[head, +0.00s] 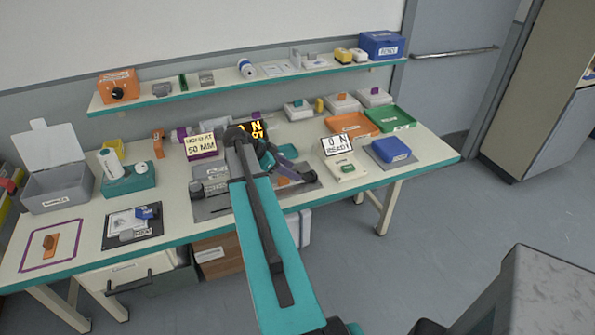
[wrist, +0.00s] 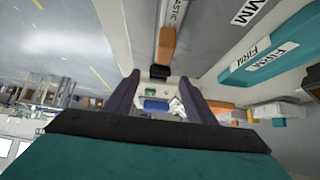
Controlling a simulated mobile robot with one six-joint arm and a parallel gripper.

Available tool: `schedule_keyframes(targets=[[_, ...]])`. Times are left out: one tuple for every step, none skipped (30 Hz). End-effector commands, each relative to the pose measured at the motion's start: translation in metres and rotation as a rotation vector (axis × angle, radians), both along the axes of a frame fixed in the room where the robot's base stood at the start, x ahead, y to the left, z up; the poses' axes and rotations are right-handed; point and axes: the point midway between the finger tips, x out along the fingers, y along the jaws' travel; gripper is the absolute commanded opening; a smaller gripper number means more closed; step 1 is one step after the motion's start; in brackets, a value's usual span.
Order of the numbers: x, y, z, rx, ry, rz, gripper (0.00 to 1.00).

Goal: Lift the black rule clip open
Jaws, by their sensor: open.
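In the wrist view, a small black block (wrist: 159,72), which looks like the rule clip, shows between the tips of my gripper (wrist: 160,80). It sits just past the end of an orange piece (wrist: 167,45). The two dark fingers are apart and nothing is clearly held between them. I cannot tell whether they touch the black block. In the head view my gripper (head: 297,170) is low over the grey fixture plate (head: 215,208) at the middle of the bench. The clip cannot be made out there, as my arm and gripper cover much of the fixture.
A sign reading 50 MM (head: 201,146) stands left of my arm. A white ON sign (head: 337,145) and a blue tray (head: 390,149) are to the right. Orange (head: 352,124) and green (head: 391,118) trays lie behind. A shelf (head: 230,87) runs along the back.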

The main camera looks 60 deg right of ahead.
Motion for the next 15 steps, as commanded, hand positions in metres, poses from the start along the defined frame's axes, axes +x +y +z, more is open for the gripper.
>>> schedule_keyframes(targets=[[-0.003,-0.004,-0.003,0.001,0.001,-0.001,0.5],[-0.005,-0.006,-0.006,0.001,0.002,-0.001,0.5],[-0.006,-0.008,-0.009,0.001,0.002,-0.001,0.5],[-0.008,-0.01,-0.011,0.001,0.002,-0.001,0.5],[-0.009,-0.012,-0.013,0.001,0.002,-0.001,0.5],[-0.01,-0.014,-0.016,0.001,0.001,0.0,0.5],[-0.011,-0.016,-0.018,0.001,0.001,0.0,0.5],[-0.013,-0.017,-0.019,0.001,0.002,-0.001,0.5],[-0.014,-0.018,-0.021,0.001,0.002,-0.001,0.5],[-0.015,-0.019,-0.023,0.001,0.001,-0.001,0.5],[-0.015,-0.02,-0.024,0.0,0.001,-0.001,0.5],[-0.016,-0.021,-0.025,0.0,0.001,-0.001,0.5],[-0.016,-0.021,-0.026,0.0,0.0,0.0,0.5],[-0.016,-0.022,-0.026,0.0,0.0,0.0,0.5],[-0.016,-0.022,-0.027,0.0,0.0,0.0,0.5]])
